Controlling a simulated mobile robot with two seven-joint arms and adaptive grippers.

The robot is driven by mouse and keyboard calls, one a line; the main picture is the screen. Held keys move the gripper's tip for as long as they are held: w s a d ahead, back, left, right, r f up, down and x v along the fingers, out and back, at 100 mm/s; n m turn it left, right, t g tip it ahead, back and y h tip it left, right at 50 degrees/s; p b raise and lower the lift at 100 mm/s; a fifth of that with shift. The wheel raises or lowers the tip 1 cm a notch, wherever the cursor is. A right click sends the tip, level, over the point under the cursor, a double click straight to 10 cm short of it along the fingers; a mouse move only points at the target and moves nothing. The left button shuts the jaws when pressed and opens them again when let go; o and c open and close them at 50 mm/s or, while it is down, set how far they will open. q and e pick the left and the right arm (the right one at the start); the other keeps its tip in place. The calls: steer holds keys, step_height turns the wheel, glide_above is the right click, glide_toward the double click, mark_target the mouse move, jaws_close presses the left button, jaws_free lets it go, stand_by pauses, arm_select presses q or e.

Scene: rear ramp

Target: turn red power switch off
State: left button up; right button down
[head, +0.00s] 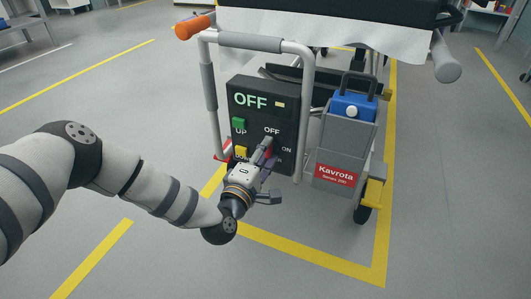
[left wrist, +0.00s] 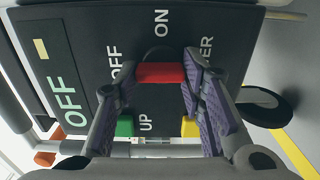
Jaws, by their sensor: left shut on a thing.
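The black control panel (head: 243,119) stands upright on the front of the cart, with OFF lit at its top. The red power switch (left wrist: 161,73) sits between OFF and ON labels, and its setting is hard to tell. My left gripper (head: 266,150) reaches the panel's lower right and is shut on the switch. In the left wrist view, the fingers of the left gripper (left wrist: 160,85) lie on both sides of it. In the head view the gripper hides most of the switch and part of the labels. My right gripper is not in view.
A green UP button (head: 239,123) and a yellow button (head: 241,152) are left of the switch. A grey tube frame (head: 304,105) surrounds the panel. A blue-topped grey box (head: 346,140) stands at its right. Open floor lies in front.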

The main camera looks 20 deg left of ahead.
arm_select(q)
steer(key=shift+d, duration=0.15)
steer(key=o, duration=1.1)
steer(key=shift+o, duration=0.2)
steer(key=s, duration=1.2)
steer(key=shift+a, duration=0.25)
